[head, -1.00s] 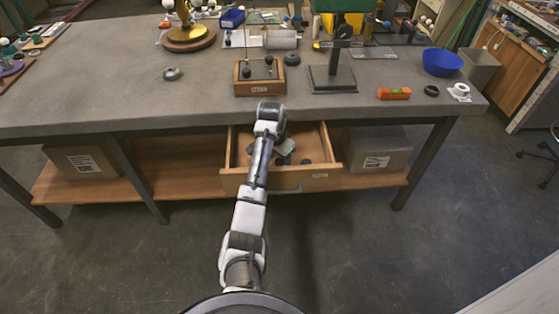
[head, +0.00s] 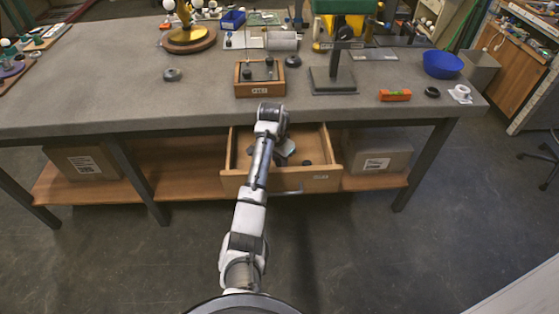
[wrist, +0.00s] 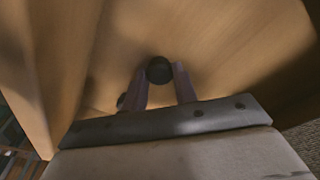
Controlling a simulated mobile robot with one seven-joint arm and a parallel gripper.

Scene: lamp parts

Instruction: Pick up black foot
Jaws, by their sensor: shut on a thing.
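The black foot (wrist: 159,69), small and round, sits between the two fingertips of my gripper (wrist: 160,76) in the wrist view. The fingers are shut on it, low over the wooden drawer floor; I cannot tell whether it touches the floor. In the head view my gripper (head: 285,152) is inside the open drawer (head: 238,180), and my arm hides the held foot. A second dark piece (wrist: 121,101) shows partly behind the left finger in the wrist view. A small dark round piece (head: 306,162) lies on the drawer floor right of my gripper in the head view.
The drawer walls stand close around my gripper, and the workbench top (head: 130,85) overhangs behind it. Cardboard boxes (head: 375,158) stand on the shelf (head: 180,185) at both sides.

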